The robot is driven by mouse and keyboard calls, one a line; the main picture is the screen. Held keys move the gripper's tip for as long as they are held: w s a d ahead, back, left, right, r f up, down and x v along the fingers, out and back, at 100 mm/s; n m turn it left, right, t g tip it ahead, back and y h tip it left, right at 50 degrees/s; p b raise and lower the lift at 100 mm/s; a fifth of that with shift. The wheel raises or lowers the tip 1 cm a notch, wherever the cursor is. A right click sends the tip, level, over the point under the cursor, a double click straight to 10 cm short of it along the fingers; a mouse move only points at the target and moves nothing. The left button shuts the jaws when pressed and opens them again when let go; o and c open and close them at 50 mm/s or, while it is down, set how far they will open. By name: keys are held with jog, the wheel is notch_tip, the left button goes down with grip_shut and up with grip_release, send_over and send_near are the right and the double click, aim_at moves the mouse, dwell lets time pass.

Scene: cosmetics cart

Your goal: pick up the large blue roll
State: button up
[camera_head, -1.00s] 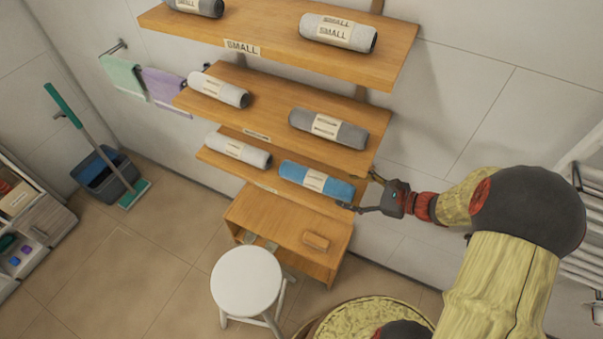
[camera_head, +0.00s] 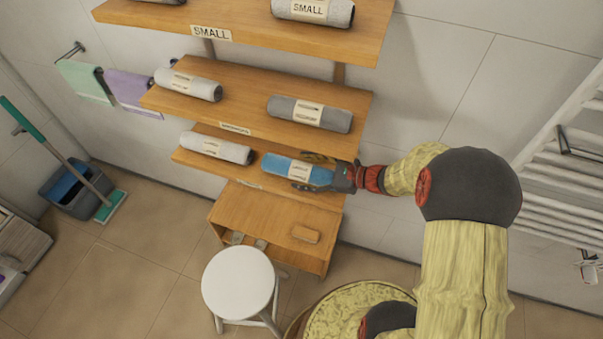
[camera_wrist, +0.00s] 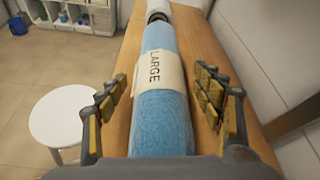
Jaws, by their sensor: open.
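The large blue roll (camera_head: 280,165) lies on the lowest wall shelf, toward its right end, with a pale paper band around it. In the wrist view the blue roll (camera_wrist: 165,115) runs lengthwise away from me, and its band reads "LARGE". My gripper (camera_head: 314,171) is at the right end of the roll. In the wrist view my gripper (camera_wrist: 163,98) is open, with one padded finger on each side of the roll. Gaps show between the fingers and the roll. The roll's near end is hidden behind the gripper's body.
A white-grey roll (camera_head: 217,147) lies left of the blue one on the same shelf (camera_head: 190,161). The middle shelf (camera_head: 250,122) with a grey roll (camera_head: 309,113) is close above. A wooden cabinet (camera_head: 262,217) and a white stool (camera_head: 239,283) stand below. A towel rack (camera_head: 565,170) is at right.

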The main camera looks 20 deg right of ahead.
jog(key=c, duration=0.3)
jog(key=c, duration=1.1)
jog(key=shift+r, duration=0.2)
jog(key=shift+c, duration=0.5)
